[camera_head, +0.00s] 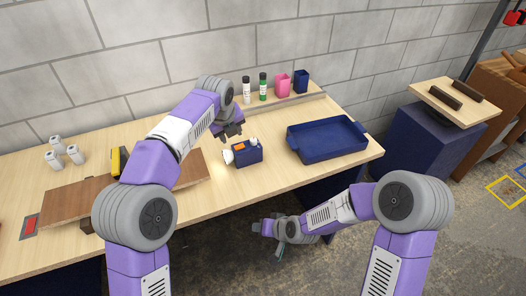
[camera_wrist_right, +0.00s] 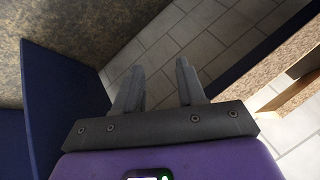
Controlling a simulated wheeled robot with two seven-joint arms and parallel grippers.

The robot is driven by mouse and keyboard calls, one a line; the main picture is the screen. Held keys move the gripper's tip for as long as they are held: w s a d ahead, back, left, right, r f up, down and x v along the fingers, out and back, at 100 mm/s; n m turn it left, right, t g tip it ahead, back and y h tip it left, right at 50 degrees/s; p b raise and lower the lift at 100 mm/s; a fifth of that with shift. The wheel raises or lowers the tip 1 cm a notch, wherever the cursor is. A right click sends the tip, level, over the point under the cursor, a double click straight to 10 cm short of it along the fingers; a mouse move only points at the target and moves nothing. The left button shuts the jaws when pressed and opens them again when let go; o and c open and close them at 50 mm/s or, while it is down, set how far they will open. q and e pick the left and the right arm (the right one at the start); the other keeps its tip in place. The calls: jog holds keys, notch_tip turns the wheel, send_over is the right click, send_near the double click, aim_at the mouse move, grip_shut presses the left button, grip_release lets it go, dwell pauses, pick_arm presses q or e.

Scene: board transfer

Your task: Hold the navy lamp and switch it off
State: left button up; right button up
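The navy lamp (camera_head: 247,153) is a small box on the table, with an orange part on top and a white lens at its left end. A bright patch lies on the table by the lens, so it looks lit. My left gripper (camera_head: 231,134) hangs just above and behind the lamp, apart from it; its fingers look open and empty. My right gripper (camera_head: 268,228) is low in front of the table, away from the lamp. The right wrist view shows its two fingers (camera_wrist_right: 158,85) apart with nothing between them.
A navy tray (camera_head: 328,153) stands right of the lamp. Bottles and cups, including a pink cup (camera_head: 283,85), line the back shelf. A side stand (camera_head: 455,104) holds two dark bars.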

jog(key=w+a+r+n+t+y, duration=0.1)
jog(key=w+a+r, duration=0.15)
jog(key=r, duration=0.45)
jog(key=w+a+r+t, duration=0.2)
jog(key=w+r, duration=0.1)
jog(key=r, duration=0.3)
jog(key=n+t+h, duration=0.2)
jog(key=n+t, duration=0.2)
jog(key=t, duration=0.1)
send_near(255, 142)
jog(key=w, duration=0.2)
jog(key=x, duration=0.7)
jog(key=shift+s+a+f, duration=0.15)
jog(key=shift+a+f, duration=0.05)
jog(key=shift+a, duration=0.1)
grip_shut()
